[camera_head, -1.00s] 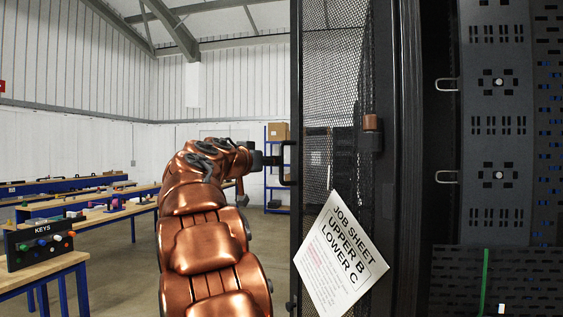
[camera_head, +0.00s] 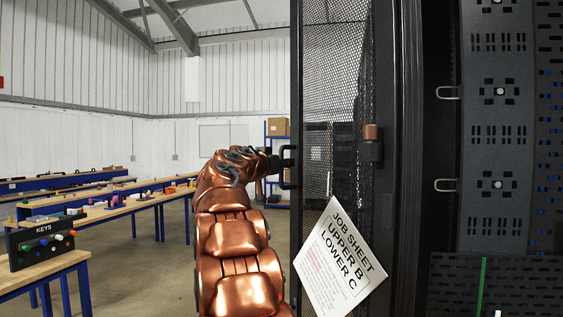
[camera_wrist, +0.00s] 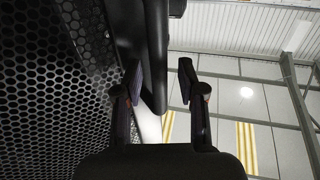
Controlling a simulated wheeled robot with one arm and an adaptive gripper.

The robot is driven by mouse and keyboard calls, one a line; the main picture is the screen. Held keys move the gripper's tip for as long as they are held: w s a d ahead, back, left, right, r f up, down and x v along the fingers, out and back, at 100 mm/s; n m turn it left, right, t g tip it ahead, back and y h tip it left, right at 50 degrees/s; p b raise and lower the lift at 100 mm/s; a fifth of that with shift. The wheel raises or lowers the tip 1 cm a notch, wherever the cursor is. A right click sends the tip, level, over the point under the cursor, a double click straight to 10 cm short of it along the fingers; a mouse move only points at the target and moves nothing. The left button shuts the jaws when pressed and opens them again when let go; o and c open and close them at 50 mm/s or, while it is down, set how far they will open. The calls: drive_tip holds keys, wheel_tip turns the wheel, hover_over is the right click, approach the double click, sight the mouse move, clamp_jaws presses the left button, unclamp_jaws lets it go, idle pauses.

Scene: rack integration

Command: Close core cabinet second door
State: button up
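The black mesh cabinet door (camera_head: 335,75) stands open in the middle of the head view, seen at a slant. Its dark bar handle (camera_head: 287,167) is on its left edge. My gripper (camera_head: 279,161) reaches the handle from the left, at the end of my copper arm. In the wrist view, the handle bar (camera_wrist: 155,50) runs down between the two fingertips of my gripper (camera_wrist: 160,84). The left finger is close to the bar. A gap shows between the bar and the right finger, so the gripper looks open around it. The door mesh (camera_wrist: 50,90) fills the left of that view.
A job sheet (camera_head: 340,258) hangs tilted on the door's lower part. The rack interior (camera_head: 490,130) with perforated panels is at right. Benches (camera_head: 110,215) and a keys box (camera_head: 42,243) stand at left. Blue shelving with cartons (camera_head: 277,127) is behind.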

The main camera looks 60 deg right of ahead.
clamp_jaws()
idle(0.6)
